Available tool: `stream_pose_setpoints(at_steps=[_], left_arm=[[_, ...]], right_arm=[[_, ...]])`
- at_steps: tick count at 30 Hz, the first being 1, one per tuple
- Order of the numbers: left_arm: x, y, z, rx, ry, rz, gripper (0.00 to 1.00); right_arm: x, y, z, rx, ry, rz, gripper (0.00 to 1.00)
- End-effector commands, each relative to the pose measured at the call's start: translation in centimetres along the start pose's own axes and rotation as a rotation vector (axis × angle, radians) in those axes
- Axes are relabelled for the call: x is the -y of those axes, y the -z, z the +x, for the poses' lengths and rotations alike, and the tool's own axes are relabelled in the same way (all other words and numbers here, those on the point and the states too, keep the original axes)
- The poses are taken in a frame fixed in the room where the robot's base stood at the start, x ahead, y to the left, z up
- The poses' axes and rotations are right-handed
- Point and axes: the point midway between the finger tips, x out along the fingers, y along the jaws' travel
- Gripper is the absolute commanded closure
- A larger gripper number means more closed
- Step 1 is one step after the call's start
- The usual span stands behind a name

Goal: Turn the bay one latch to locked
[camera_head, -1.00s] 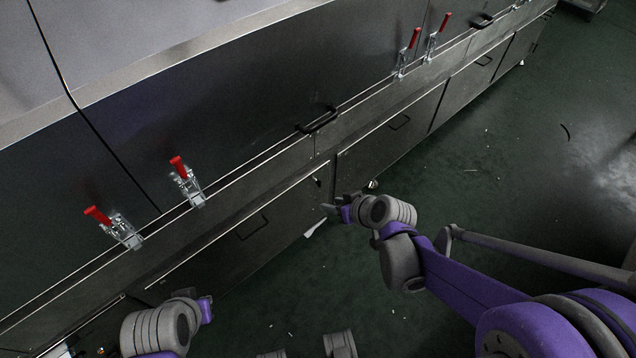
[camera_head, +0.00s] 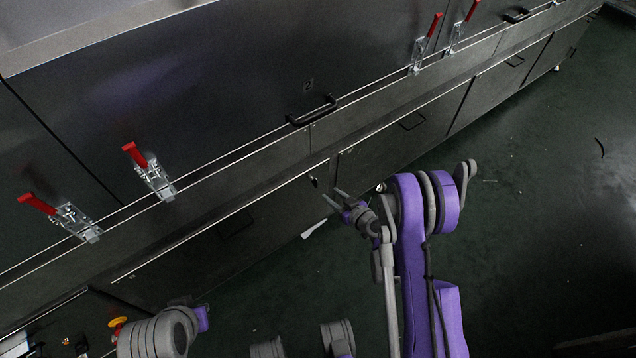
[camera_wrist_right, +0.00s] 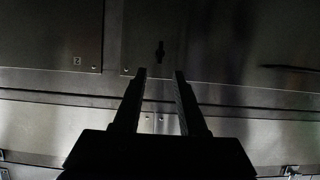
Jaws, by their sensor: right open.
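A small black latch (camera_head: 314,181) sits near the upper right corner of the left lower door (camera_head: 235,228), close to the seam. In the right wrist view the latch (camera_wrist_right: 160,52) stands upright in the picture, just beyond the fingertips and centred between them. My right gripper (camera_head: 334,196) is open and empty, a little in front of and below the latch in the head view. Its two fingers (camera_wrist_right: 161,72) are apart with a gap between them in the wrist view and do not visibly touch the latch. My left arm shows at the bottom left; its fingers are not visible.
Red-handled toggle clamps (camera_head: 153,172) line the ledge above the doors. A black bar handle (camera_head: 312,110) is on the upper panel marked 2. The neighbouring lower door carries a small 2 label (camera_wrist_right: 77,61).

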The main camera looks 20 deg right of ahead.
Motion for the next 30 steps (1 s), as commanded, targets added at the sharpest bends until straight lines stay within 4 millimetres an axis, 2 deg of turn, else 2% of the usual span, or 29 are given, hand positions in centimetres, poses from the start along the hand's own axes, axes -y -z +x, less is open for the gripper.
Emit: stream_pose_setpoints(at_steps=[1,6,13,18,21,30], left_arm=[[0.0,0.4,-1.1,-0.004,0.0,0.0,1.0],[0.0,1.4,-3.8,-0.014,0.0,0.0,1.0],[0.0,2.8,-7.0,-0.026,0.0,0.0,1.0],[0.0,2.5,-6.3,-0.023,0.0,0.0,1.0],[0.0,2.5,-6.2,-0.023,0.0,0.0,1.0],[0.0,2.5,-6.2,-0.023,0.0,0.0,1.0]], right_arm=[[0.1,0.5,0.6,-0.002,0.002,-0.001,0.59],[0.0,0.8,1.9,-0.003,0.001,-0.001,0.59],[0.1,0.6,3.7,-0.002,0.001,0.0,0.59],[0.2,0.0,7.0,0.0,0.003,0.0,0.59],[0.1,0.0,8.1,0.001,0.001,0.001,0.59],[0.1,0.0,9.2,0.0,0.0,0.001,0.59]])
